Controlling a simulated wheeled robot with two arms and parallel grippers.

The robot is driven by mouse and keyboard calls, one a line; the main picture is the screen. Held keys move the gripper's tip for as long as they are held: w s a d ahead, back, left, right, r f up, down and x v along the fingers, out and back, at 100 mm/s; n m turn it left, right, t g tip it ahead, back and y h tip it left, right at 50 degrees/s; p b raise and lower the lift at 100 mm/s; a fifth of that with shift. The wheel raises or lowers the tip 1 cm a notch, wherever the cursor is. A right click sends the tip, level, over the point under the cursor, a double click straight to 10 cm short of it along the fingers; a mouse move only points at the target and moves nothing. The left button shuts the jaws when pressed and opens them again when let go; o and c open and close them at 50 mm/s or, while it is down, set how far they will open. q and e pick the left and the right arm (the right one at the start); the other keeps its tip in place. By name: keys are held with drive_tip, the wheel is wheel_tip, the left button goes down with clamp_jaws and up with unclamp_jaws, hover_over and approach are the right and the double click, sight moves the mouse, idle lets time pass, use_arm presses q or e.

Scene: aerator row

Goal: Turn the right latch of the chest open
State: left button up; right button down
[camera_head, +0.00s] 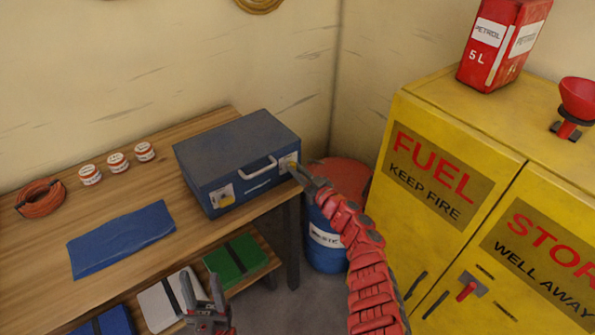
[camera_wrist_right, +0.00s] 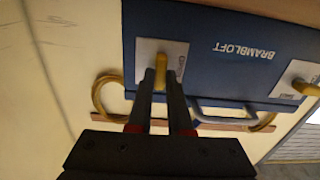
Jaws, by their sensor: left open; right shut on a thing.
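The blue chest (camera_head: 235,150) stands shut at the right end of the wooden bench. Its right latch (camera_head: 289,162) is a yellow lever on a pale plate. The left latch (camera_head: 222,195) is similar. My right gripper (camera_head: 298,171) is at the right latch, shut on its lever; the fingers partly hide it. The wrist view is upside down: the right latch (camera_wrist_right: 174,64) is at the tips of my right gripper (camera_wrist_right: 160,78), and the left latch (camera_wrist_right: 304,88) is at the right edge. My left gripper (camera_head: 203,302) is open and empty, low in front of the bench.
A pale chest handle (camera_head: 259,168) lies between the latches. A blue mat (camera_head: 122,238), white-and-red tins (camera_head: 117,162) and an orange coil (camera_head: 40,198) lie on the bench. A blue drum (camera_head: 325,240) stands beside it. A yellow fuel cabinet (camera_head: 450,130) stands at the right.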

drive_tip(key=shift+s+a+f+n+b, duration=0.15)
drive_tip(key=shift+n+b, duration=1.25)
drive_tip(key=shift+n, duration=1.55)
drive_tip(key=shift+w+d+f+n+b, duration=0.1)
drive_tip(key=shift+n+b, duration=1.35)
drive_tip(key=shift+n, duration=1.45)
drive_tip(key=shift+s+a+f+n+b, duration=0.15)
drive_tip(key=shift+n+b, duration=1.25)
drive_tip(key=shift+n, duration=1.55)
drive_tip(key=shift+w+d, duration=0.1)
drive_tip(key=c, duration=0.8)
unclamp_jaws()
drive_tip(key=shift+c, duration=0.2)
drive_tip(key=shift+r, duration=0.1)
